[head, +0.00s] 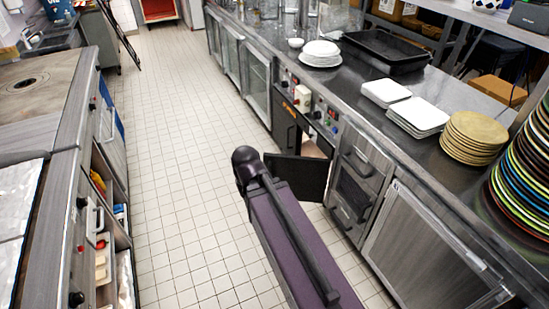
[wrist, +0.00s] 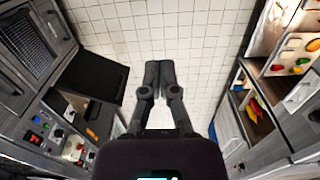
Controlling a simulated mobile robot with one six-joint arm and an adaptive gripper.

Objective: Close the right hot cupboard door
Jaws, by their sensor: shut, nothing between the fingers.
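The right hot cupboard door (head: 300,176) is a dark panel standing open, swung out into the aisle. The lit cupboard opening (head: 316,143) shows behind it. In the wrist view the open door (wrist: 92,77) is on the left, its dark face toward the aisle. My gripper (wrist: 160,65) points down at the floor, its two dark fingers together with nothing between them. It is to the right of the door's free edge in that view, with a gap between them. In the head view my arm hides the gripper and part of the floor near the door.
The left cupboard door (head: 284,125) looks shut below the control knobs. Steel drawers (head: 352,195) stand to the right of the opening. White plates (head: 417,115) stand on the counter above. The opposite counter (head: 60,150) has open shelves. The tiled aisle (head: 180,170) between is clear.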

